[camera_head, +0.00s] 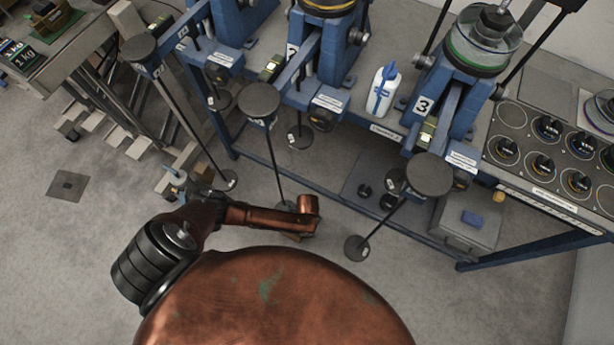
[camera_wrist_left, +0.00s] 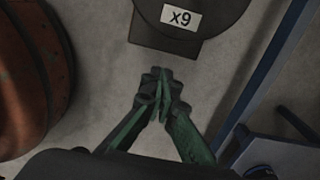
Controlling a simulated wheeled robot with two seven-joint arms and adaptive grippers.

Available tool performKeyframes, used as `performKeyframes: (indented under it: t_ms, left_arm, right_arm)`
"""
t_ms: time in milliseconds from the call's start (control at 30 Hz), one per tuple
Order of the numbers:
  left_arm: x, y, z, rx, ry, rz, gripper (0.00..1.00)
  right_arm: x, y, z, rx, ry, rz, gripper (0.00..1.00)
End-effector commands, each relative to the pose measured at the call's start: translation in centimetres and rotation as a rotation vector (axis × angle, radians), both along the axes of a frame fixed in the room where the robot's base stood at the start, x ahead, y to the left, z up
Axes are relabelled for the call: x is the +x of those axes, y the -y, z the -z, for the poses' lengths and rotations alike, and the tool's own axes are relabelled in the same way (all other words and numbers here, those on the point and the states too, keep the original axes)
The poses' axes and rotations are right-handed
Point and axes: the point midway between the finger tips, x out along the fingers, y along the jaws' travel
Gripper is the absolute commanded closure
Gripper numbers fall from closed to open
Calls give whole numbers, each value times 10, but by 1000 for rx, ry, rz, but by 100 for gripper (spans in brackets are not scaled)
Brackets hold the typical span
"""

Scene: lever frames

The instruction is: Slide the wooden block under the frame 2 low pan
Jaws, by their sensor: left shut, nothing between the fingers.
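My left gripper (camera_wrist_left: 158,95) shows in the left wrist view with its green fingers together and nothing between them. A dark round pan (camera_wrist_left: 190,22) marked x9 is just ahead of the fingertips, apart from them. I cannot tell for certain which hanging pan this is. In the head view, frame 2 (camera_head: 312,62) is the middle blue lever frame, with a dark upper disc (camera_head: 258,100) and a thin rod going down. My right gripper is not in view.
Frame 3 (camera_head: 462,100) stands to the right, with its low pan (camera_head: 357,248) near the floor. Floor at lower left is mostly clear.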

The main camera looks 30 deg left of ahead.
Motion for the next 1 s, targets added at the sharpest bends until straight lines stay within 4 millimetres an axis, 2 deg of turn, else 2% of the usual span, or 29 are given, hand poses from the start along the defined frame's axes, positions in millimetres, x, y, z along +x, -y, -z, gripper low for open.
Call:
performKeyframes:
  t_ms: [267, 367, 467, 567, 633, 767, 900, 1000]
  left_arm:
    - [-1, 1, 1, -2, -1, -3, 100]
    - [-10, 8, 4, -23, -6, -35, 100]
    - [-32, 23, 10, -70, -13, -127, 100]
    - [-65, 37, 17, -134, -24, -301, 100]
    - [-89, 38, 22, -169, -30, -458, 100]
    - [-143, 11, 32, -180, -37, -774, 100]
    - [-216, -47, 39, -121, -35, -1098, 100]
    - [-262, -83, 39, -64, -27, -1254, 100]
  right_arm:
    - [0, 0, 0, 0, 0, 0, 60]
    - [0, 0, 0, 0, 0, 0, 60]
    - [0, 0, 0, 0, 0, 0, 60]
    - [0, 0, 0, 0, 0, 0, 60]
    - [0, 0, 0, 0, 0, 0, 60]
    - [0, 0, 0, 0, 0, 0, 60]
    - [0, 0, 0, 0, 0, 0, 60]
    - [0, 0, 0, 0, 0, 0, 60]
